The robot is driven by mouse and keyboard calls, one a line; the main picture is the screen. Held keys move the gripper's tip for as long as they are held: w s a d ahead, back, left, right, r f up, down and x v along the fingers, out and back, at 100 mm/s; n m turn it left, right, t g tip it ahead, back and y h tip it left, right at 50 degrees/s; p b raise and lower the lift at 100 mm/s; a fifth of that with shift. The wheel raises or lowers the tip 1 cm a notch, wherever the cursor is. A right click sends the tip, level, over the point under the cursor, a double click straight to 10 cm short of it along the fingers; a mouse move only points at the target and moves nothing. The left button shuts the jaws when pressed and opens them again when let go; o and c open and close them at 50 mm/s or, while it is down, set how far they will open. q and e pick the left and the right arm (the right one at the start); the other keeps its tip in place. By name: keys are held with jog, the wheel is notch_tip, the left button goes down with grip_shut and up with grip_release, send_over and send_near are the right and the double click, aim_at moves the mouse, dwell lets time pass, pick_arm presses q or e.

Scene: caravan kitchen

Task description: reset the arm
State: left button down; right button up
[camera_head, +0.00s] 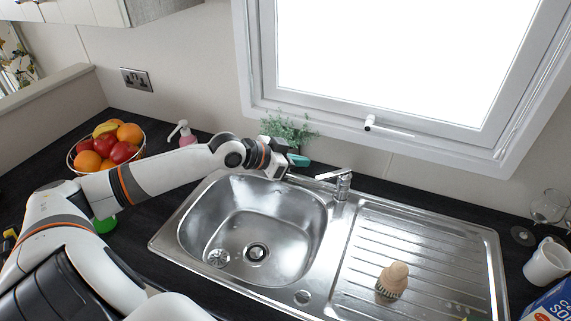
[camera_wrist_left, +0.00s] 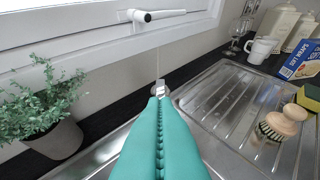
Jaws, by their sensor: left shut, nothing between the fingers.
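My left arm reaches in from the left in the head view. Its gripper (camera_head: 299,160) is above the back edge of the sink (camera_head: 290,232), near the tap (camera_head: 341,183). In the left wrist view the teal fingers (camera_wrist_left: 160,125) are pressed together along their length, with nothing between them. The tap also shows in the left wrist view (camera_wrist_left: 161,86), just past the fingertips. I cannot see my right gripper in either view.
A wooden brush (camera_head: 393,279) lies on the drainer at the right. A potted plant (camera_wrist_left: 48,120) stands left of the gripper, by the window. A fruit bowl (camera_head: 107,147) and a soap bottle (camera_head: 184,134) are at the back left. A white mug (camera_head: 547,262) is at the right.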

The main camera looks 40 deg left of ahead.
pick_arm(q)
jog(key=shift+f+b+v, duration=0.15)
jog(key=shift+b+v, duration=0.1)
jog(key=shift+v, duration=0.7)
jog(key=shift+f+b+v, duration=0.1)
jog(key=shift+b+v, duration=0.1)
jog(key=shift+v, duration=0.75)
jog(key=shift+s, duration=0.15)
